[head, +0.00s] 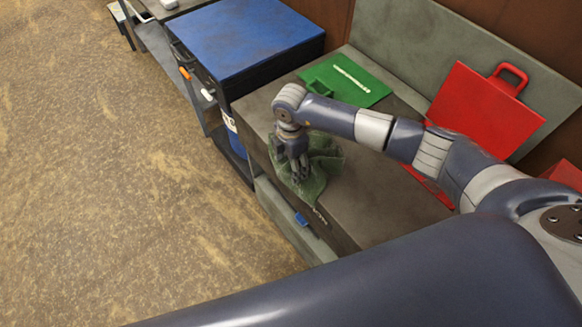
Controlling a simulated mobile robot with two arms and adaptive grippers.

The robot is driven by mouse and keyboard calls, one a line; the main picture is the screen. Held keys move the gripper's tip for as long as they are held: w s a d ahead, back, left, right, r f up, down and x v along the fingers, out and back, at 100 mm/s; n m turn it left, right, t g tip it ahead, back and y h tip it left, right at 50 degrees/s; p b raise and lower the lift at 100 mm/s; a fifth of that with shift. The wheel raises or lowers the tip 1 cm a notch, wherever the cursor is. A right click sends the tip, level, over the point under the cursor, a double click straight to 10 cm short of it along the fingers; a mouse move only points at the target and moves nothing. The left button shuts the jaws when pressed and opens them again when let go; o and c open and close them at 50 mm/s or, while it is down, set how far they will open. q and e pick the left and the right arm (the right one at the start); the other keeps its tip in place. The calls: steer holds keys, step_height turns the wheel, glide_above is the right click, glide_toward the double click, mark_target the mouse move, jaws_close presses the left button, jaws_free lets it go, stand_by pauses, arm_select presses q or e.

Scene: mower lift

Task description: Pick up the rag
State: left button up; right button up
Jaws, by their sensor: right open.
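The rag (318,165) is a crumpled green cloth on the grey workbench top, with its lower end at the bench's front edge. My right gripper (300,176) points down at the rag from above. Its fingers are spread and overlap the cloth in the picture; I cannot tell whether they touch it. The gripper and wrist hide the rag's left part. My left gripper is not in the head view.
The grey workbench (385,215) carries a green case (347,80) behind the rag and a red case (483,110) at the right. A blue-topped cabinet (245,45) stands at the bench's left end. Open brown floor (110,190) lies to the left.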

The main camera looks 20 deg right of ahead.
steer(key=shift+f, duration=0.3)
steer(key=shift+c, duration=0.8)
steer(key=shift+s, duration=0.2)
jaws_close()
step_height(320, 180, up, 12)
steer(key=p, duration=0.9)
steer(key=shift+w, duration=0.15)
steer(key=shift+r, duration=0.1)
